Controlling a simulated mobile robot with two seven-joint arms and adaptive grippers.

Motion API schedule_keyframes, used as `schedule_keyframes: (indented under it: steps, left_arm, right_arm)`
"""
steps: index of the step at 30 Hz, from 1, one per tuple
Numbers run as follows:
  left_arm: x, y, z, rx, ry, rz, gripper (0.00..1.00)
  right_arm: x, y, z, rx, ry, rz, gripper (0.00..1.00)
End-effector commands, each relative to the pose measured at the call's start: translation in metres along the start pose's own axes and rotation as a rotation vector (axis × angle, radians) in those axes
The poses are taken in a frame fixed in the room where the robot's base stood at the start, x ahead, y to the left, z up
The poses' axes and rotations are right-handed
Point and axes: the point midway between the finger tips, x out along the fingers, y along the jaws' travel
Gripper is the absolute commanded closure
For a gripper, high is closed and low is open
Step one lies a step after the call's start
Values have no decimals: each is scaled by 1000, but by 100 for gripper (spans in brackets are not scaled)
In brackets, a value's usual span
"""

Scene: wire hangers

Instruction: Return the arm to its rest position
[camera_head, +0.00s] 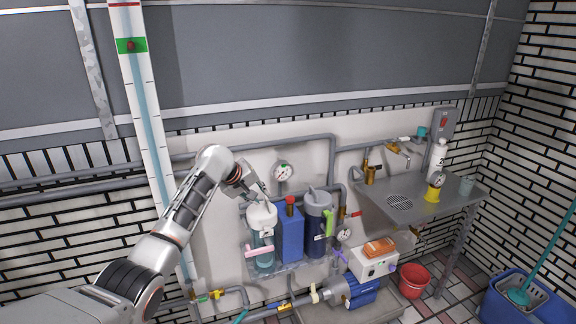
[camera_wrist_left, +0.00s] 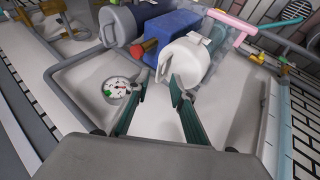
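My left arm (camera_head: 180,220) reaches in from the lower left in the head view. Its gripper (camera_head: 258,192) is just above a bottle with a white top (camera_head: 262,216). In the left wrist view the two dark green fingers of my left gripper (camera_wrist_left: 159,80) stand apart, with bare panel showing between them. The white top (camera_wrist_left: 188,62) is just beyond the fingertips; I cannot tell whether a fingertip touches it. My right arm and gripper are not in view.
A blue container (camera_head: 291,232) and a dark blue canister (camera_head: 317,222) stand beside the bottle. A gauge (camera_head: 283,172) and grey pipes (camera_head: 250,146) are close behind the gripper. A metal counter (camera_head: 418,203) is at right. A red bucket (camera_head: 414,281) stands on the floor.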

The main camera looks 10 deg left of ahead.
Motion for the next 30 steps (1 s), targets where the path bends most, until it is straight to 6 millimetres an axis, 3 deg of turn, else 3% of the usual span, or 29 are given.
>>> schedule_keyframes:
  steps: [6, 14, 20, 24, 30]
  left_arm:
    - [27, -74, 62, 228, 24, -86, 77]
    - [21, -170, 145, 559, 53, -216, 77]
    - [-15, -237, 205, 800, 59, -328, 77]
    - [-54, -279, 242, 962, 52, -412, 77]
    - [-118, -321, 279, 1153, 32, -524, 77]
  right_arm:
    - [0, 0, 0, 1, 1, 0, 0]
    - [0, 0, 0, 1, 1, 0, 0]
    - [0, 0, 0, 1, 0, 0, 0]
    - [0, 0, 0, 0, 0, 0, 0]
    - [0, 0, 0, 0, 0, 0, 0]
